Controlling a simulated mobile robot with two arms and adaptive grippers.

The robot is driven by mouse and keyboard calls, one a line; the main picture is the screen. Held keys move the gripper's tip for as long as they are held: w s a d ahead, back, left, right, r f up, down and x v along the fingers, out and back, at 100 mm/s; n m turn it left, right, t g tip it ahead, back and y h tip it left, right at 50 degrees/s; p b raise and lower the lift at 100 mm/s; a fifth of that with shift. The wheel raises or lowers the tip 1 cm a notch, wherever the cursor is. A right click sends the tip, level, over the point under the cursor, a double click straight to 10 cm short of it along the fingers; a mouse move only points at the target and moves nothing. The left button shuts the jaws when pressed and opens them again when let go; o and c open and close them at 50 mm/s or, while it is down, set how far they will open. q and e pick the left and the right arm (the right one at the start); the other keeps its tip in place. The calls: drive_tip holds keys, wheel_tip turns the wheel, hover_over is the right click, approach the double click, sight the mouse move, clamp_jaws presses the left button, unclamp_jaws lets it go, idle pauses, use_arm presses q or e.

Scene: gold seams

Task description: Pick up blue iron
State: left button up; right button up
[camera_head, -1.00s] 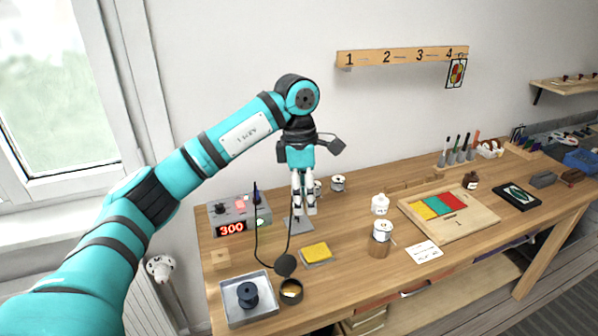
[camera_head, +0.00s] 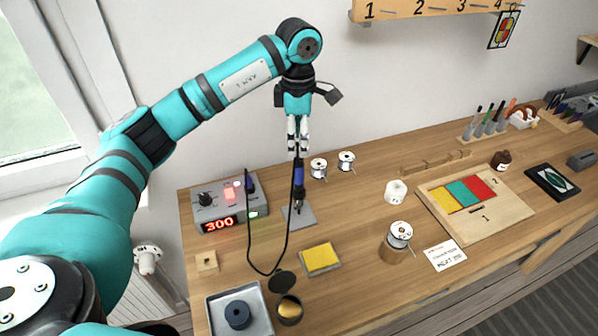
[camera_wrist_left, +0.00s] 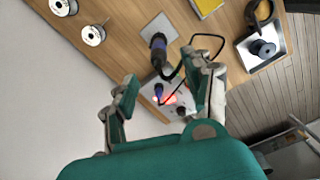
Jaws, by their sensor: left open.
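A blue-handled iron (camera_head: 299,175) stands upright over a small grey plate (camera_head: 300,216), its black cord hanging from it. It also shows in the left wrist view (camera_wrist_left: 158,47), seen from above. A second blue handle (camera_head: 250,184) shows at the soldering station, and in the left wrist view (camera_wrist_left: 158,91). My left gripper (camera_head: 298,147) points down, just above the top of the iron on the plate in the head view. My right gripper is not in view.
The grey station (camera_head: 222,210) reads 300. A yellow sponge (camera_head: 320,258), a round tin (camera_head: 289,309) and a metal tray (camera_head: 262,322) lie in front. Solder spools (camera_head: 346,160) stand behind. The black cord loops across the table.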

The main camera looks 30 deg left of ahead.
sight(298, 178)
use_arm(q)
wheel_tip(298, 178, down, 4)
drive_tip(key=shift+r+p, duration=0.1)
drive_tip(key=shift+p, duration=0.55)
wheel_tip(298, 178, down, 4)
drive_tip(key=shift+w+a+r+p, duration=0.15)
drive_tip(key=shift+r+p, duration=0.1)
drive_tip(key=shift+p, duration=0.25)
drive_tip(key=shift+f, duration=0.2)
drive_tip(key=shift+f+p, duration=0.25)
drive_tip(key=shift+p, duration=0.25)
wheel_tip(298, 178, down, 4)
drive_tip(key=shift+r+p, duration=0.15)
drive_tip(key=shift+p, duration=0.95)
drive_tip(key=shift+f, duration=0.5)
clamp_jaws()
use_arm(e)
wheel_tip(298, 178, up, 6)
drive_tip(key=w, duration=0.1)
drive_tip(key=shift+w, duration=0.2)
